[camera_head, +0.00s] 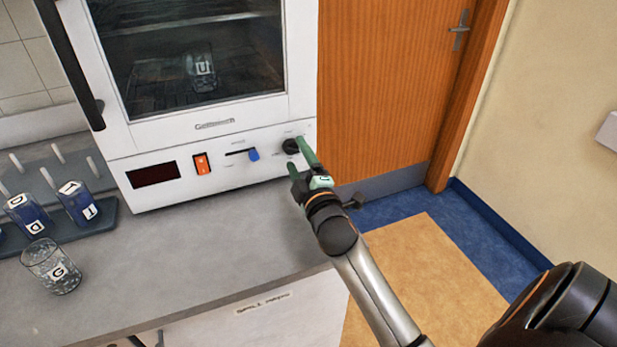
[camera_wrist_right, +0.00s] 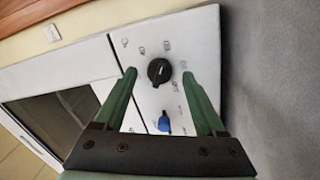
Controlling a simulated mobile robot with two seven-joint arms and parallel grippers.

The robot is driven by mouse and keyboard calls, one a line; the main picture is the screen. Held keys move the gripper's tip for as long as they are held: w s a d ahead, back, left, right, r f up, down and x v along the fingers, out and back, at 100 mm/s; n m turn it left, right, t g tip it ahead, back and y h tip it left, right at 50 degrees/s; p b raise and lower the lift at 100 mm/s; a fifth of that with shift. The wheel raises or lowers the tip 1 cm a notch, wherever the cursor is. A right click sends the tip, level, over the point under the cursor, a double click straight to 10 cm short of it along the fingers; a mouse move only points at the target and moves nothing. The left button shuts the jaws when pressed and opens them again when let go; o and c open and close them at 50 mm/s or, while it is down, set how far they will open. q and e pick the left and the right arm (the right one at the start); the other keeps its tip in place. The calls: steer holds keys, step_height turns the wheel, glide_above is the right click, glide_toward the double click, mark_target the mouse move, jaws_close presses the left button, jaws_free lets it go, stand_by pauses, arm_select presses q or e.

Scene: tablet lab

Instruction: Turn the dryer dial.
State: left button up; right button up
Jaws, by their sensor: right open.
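The white dryer (camera_head: 118,175) stands on the grey counter, with its control panel below a glass door. Its black round dial (camera_head: 290,146) is at the right end of the panel. The dial also shows in the right wrist view (camera_wrist_right: 159,71), between and beyond the fingertips. My right gripper (camera_head: 300,160) is open in front of the dial, its green fingers on either side of it. In the wrist view the fingers (camera_wrist_right: 158,77) show a clear gap to the dial on both sides. My left gripper is not in view.
A blue slider knob (camera_head: 253,155) and an orange switch (camera_head: 202,164) sit left of the dial. A glass beaker marked G (camera_head: 50,266) and blue-filled containers (camera_head: 77,204) by a rack stand at the left. The counter (camera_head: 190,255) before the dryer is clear.

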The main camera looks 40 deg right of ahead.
steer(key=b+v, duration=0.1)
steer(key=v, duration=0.8)
steer(key=shift+s+f, duration=0.1)
steer(key=shift+s, duration=0.2)
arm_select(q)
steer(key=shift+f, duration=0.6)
arm_select(e)
steer(key=shift+v, duration=0.8)
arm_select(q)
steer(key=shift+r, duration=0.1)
